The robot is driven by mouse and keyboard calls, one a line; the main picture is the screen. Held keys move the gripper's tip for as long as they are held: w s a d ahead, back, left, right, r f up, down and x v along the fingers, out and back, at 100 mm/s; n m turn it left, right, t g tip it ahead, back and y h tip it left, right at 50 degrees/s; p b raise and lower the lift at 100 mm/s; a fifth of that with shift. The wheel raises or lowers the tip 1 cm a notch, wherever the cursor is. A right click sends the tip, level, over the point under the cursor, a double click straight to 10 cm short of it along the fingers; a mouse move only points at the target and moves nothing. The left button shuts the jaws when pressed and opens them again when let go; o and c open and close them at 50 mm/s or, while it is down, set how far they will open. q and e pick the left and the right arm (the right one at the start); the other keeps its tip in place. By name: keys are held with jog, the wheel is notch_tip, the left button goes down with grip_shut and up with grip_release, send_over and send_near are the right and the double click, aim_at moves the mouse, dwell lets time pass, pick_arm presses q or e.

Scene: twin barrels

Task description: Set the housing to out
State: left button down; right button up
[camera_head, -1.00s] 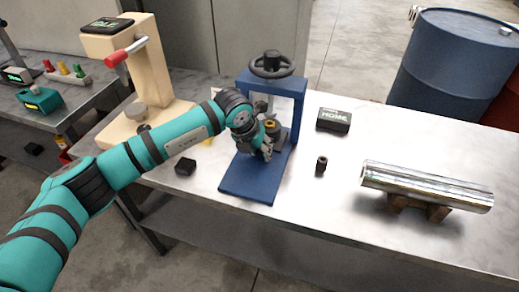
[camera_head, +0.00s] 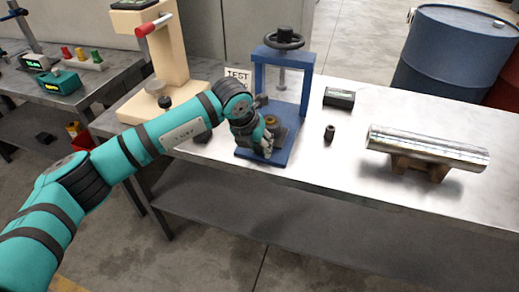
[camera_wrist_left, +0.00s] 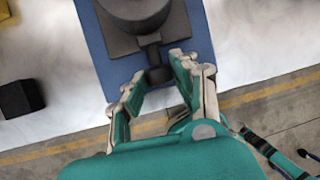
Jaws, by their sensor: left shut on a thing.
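The housing (camera_wrist_left: 137,14) is a dark grey round body with a short stub, on the blue base plate of the press (camera_head: 301,98). In the head view the housing (camera_head: 281,130) is partly hidden behind my left gripper (camera_head: 266,150), and it sits forward of the press uprights. My left gripper (camera_wrist_left: 158,72) is shut on the housing's stub, with one finger on each side, over the front part of the plate. My right gripper is not in view.
A black block (camera_head: 339,97), a small dark part (camera_head: 329,133) and a shiny cylinder (camera_head: 425,146) on a wooden cradle stand to the right. A cream lever press (camera_head: 165,60) stands to the left. The table's front edge is close to the blue plate.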

pick_arm(q)
jog(key=shift+w+d, duration=0.15)
jog(key=shift+w, duration=0.2)
jog(key=c, duration=1)
grip_release()
jog(key=shift+r, duration=0.1)
jog(key=shift+s+r, duration=0.1)
jog(key=shift+r, duration=0.2)
jog(key=v, duration=1.1)
jog(key=shift+a+r, duration=0.1)
jog(key=shift+a, duration=0.1)
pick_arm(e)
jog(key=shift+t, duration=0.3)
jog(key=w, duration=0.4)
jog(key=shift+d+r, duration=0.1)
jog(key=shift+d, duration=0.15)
pick_arm(q)
jog(key=shift+d, duration=0.1)
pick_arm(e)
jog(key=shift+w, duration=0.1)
